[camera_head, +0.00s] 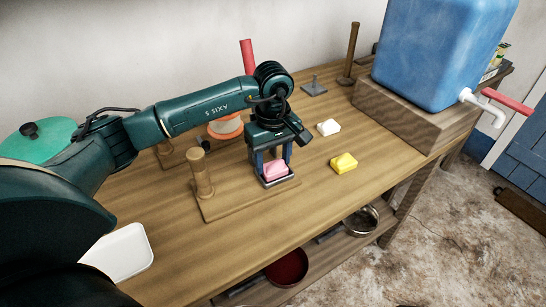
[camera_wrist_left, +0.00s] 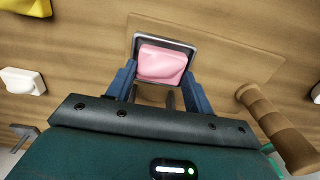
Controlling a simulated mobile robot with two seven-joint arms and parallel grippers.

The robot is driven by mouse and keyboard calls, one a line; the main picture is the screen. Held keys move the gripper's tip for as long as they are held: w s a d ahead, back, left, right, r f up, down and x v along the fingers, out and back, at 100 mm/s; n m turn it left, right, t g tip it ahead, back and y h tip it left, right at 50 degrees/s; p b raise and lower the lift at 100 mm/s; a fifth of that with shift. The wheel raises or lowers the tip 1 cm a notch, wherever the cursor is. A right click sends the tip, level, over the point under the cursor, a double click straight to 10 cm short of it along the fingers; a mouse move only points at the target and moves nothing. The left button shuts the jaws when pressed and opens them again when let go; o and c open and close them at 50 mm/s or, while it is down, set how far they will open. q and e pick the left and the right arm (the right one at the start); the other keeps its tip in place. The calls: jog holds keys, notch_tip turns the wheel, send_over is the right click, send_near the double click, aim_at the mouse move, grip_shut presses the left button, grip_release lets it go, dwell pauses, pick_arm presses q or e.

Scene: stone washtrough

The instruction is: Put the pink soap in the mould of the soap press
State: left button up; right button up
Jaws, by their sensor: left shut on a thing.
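The pink soap (camera_head: 276,170) is at the dark square mould (camera_head: 283,182) of the soap press, within its rim as seen from above. The soap also shows in the left wrist view (camera_wrist_left: 163,63), framed by the mould's grey rim (camera_wrist_left: 190,45). My left gripper (camera_head: 274,168) points down over the mould, its blue fingers on either side of the soap and shut on it. Whether the soap rests on the mould floor is hidden. The press has a wooden base board (camera_head: 235,206) and an upright wooden post (camera_head: 202,175). My right gripper is not in view.
A yellow soap (camera_head: 344,163) and a white soap (camera_head: 328,127) lie right of the press. A blue water tank (camera_head: 435,50) stands at the back right. A white tray (camera_head: 122,253) lies front left.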

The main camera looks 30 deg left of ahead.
aim_at(273, 166)
pick_arm(q)
jog(key=shift+f, duration=0.2)
jog(key=o, duration=1)
notch_tip(273, 166, up, 12)
jog(key=shift+r, duration=0.25)
jog(key=shift+s+f, duration=0.1)
